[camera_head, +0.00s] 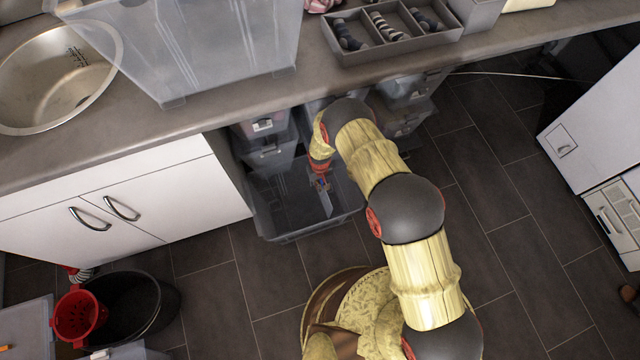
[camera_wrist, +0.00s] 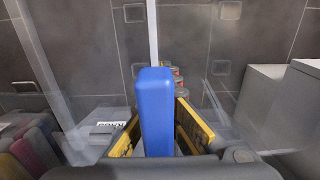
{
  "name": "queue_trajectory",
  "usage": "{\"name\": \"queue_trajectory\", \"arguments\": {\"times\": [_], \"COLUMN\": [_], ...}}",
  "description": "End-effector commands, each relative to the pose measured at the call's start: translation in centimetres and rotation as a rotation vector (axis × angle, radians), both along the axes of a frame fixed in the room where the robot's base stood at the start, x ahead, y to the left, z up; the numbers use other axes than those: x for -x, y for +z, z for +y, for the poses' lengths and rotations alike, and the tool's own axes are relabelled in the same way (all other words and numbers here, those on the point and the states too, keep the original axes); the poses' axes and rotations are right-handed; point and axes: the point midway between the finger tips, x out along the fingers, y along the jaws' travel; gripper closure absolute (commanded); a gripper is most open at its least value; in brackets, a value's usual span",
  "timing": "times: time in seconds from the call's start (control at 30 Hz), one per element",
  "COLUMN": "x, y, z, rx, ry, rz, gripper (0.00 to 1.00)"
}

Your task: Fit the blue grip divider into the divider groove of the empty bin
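The blue grip (camera_wrist: 155,110) of the divider fills the middle of the wrist view, standing upright between the yellow pads of my gripper (camera_wrist: 164,128), which appear closed on it. A thin pale upright strip (camera_wrist: 153,30) runs beyond the grip, apparently the divider panel seen edge-on. In the head view my gripper (camera_head: 321,184) points down over a pulled-out translucent grey bin (camera_head: 290,238) under the counter; a small blue patch shows at its tip. The tiled floor shows through the bin's bottom. I cannot make out the groove, nor whether the panel touches it.
The worktop (camera_head: 190,125) overhangs the bin's back. Other drawers (camera_head: 268,157) stand behind it, and a white cabinet (camera_head: 150,195) is at left. Coloured folded items (camera_wrist: 25,150) lie left of the grip, near an upside-down label (camera_wrist: 108,128). Small cans (camera_wrist: 178,82) show beyond it.

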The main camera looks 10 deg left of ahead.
Motion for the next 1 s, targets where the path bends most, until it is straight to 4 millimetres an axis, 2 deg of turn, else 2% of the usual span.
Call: {"name": "queue_trajectory", "arguments": {"times": [1.0], "x": [0.0], "y": [-2.3], "z": [0.0], "rx": [0.000], "ry": [0.000], "rz": [0.000], "gripper": [1.00]}}
